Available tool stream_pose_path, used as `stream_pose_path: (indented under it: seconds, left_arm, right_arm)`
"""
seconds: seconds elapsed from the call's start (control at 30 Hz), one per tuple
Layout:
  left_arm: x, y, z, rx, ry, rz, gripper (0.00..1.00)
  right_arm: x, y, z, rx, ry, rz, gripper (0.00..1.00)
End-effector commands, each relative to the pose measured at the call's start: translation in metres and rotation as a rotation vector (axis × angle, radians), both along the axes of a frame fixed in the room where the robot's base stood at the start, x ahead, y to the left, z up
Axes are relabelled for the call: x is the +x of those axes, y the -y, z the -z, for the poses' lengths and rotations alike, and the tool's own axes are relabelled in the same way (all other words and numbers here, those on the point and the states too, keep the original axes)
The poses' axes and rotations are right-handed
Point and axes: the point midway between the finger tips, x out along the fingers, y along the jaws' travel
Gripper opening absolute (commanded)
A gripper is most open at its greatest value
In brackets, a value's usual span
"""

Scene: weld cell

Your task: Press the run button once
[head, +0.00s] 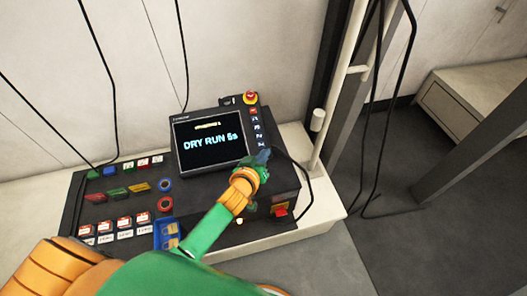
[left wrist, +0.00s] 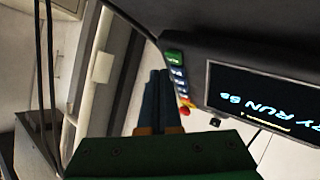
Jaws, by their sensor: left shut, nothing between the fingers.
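The control console has a screen (head: 210,139) reading "DRY RUN" with a seconds figure. A column of small keys (head: 257,127) stands right of the screen. In the left wrist view, a green key (left wrist: 174,57) ends this column, its label too small to read; it may be the run button. My left gripper (head: 263,156) is shut and empty, low at the column's end, covering that key in the head view. In the left wrist view its fingertips (left wrist: 158,73) are beside the green key; I cannot tell whether they touch it. My right gripper is not in view.
A red emergency stop (head: 250,97) sits above the key column. Several coloured switches and labelled keys (head: 118,193) fill the console's left side. Black cables hang nearby, and one (head: 305,185) curves around the console's right side. A pale post (head: 337,90) rises behind right.

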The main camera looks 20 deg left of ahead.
Motion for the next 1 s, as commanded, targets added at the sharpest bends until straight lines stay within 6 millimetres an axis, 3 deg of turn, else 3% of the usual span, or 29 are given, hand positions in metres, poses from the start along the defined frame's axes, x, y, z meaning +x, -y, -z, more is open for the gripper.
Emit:
stream_pose_path:
  seconds: [0.2,0.67,1.0]
  left_arm:
    - [-0.001,0.001,-0.004,-0.001,0.000,0.000,0.00]
    - [-0.017,0.012,-0.045,-0.002,-0.001,-0.001,0.00]
    - [-0.019,0.013,-0.044,0.000,0.000,0.000,0.00]
  right_arm:
    - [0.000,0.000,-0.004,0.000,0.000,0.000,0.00]
    - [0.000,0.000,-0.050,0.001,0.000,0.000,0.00]
    - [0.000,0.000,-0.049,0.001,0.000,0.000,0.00]
